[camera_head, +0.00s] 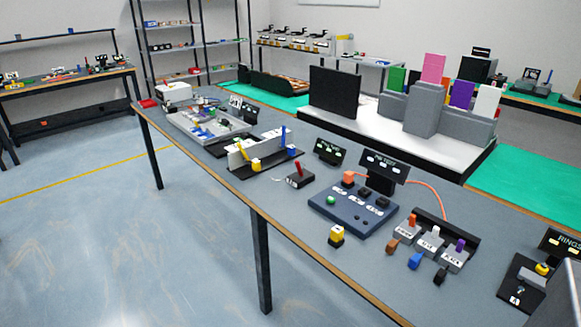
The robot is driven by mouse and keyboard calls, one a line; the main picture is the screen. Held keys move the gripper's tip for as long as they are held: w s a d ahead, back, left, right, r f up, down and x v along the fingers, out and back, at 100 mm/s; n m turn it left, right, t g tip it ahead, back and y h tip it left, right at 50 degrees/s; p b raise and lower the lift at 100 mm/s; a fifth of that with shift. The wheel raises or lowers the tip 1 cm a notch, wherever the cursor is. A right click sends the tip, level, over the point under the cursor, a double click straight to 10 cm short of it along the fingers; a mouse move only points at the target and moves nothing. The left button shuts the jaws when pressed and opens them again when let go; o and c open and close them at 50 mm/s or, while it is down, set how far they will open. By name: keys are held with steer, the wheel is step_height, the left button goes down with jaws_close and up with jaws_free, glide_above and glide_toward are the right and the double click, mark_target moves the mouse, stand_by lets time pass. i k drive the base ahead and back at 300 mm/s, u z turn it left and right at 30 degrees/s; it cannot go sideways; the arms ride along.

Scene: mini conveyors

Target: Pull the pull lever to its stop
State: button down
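A small black box (300,181) with a short red lever (298,168) stands near the front edge of the grey table. The lever stands up from the box top, leaning slightly. Left of it, a black-based fixture with a pale upright plate (255,149) carries a yellow lever (243,151) and a taller blue lever (283,136). No readable label tells which of these is the pull lever. My gripper is not in view, so nothing shows it touching any lever.
A blue panel (352,211) with buttons and an orange cable stands right of the black box. Grey blocks with coloured plugs (430,239) stand farther right. A grey tray (205,127) with small parts lies left. The floor (120,250) before the table is clear.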

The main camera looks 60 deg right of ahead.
mark_target(298, 166)
steer(key=i, duration=0.9)
